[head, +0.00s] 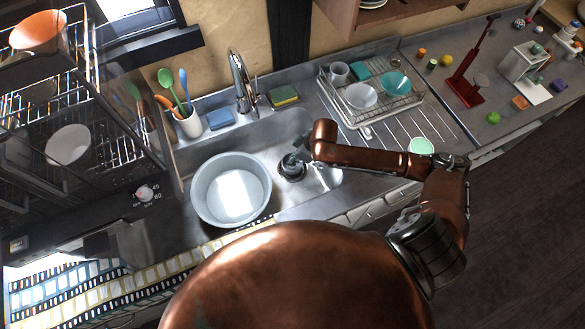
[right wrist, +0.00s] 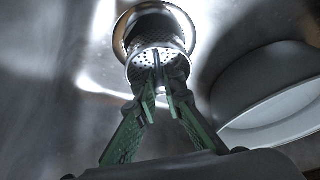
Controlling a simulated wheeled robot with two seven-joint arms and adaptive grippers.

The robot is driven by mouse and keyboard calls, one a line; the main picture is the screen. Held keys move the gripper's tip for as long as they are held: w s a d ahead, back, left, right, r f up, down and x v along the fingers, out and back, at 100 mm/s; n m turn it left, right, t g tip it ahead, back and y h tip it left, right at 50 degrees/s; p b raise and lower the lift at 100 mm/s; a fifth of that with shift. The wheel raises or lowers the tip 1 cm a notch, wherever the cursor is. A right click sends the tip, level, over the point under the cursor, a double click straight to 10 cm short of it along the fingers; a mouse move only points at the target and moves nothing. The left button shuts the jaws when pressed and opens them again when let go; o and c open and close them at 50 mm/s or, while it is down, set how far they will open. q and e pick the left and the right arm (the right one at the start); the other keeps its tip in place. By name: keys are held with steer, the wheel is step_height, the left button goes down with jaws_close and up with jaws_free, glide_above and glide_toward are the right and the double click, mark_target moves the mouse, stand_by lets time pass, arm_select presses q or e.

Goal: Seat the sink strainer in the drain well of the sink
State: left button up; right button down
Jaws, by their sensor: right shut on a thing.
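The sink strainer (right wrist: 143,66), a metal basket with a perforated face, shows in the right wrist view between my fingertips and the drain. My right gripper (right wrist: 161,98) has its green fingers shut on the strainer's central post. The drain well (right wrist: 119,40) is a round opening with a shiny metal ring, just beyond the strainer. The strainer overlaps the near part of the ring in this view. I cannot tell whether its lower edge is inside the well or above it. In the head view my right gripper (head: 297,157) reaches down over the drain. My left gripper is not in view.
A large pale basin (head: 197,199) stands in the sink (head: 262,135) just left of the drain. The faucet (head: 240,80) rises behind. A dish rack (head: 365,118) with dishes is on the right drainboard. A utensil cup (head: 189,125) and sponges line the back ledge.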

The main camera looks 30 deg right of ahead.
step_height(320, 180, down, 6)
steer(key=shift+f+b, duration=0.25)
steer(key=shift+b, duration=0.55)
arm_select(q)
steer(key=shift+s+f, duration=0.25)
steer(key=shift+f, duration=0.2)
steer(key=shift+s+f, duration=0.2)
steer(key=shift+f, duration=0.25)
arm_select(e)
steer(key=shift+r, duration=0.15)
steer(key=c, duration=2)
jaws_free()
steer(key=shift+c, duration=0.2)
steer(key=shift+f, duration=0.2)
steer(key=shift+r, duration=0.1)
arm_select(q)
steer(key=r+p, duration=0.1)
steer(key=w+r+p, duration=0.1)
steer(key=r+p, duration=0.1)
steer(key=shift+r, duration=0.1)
arm_select(e)
steer(key=v, duration=1.2)
steer(key=shift+r, duration=0.1)
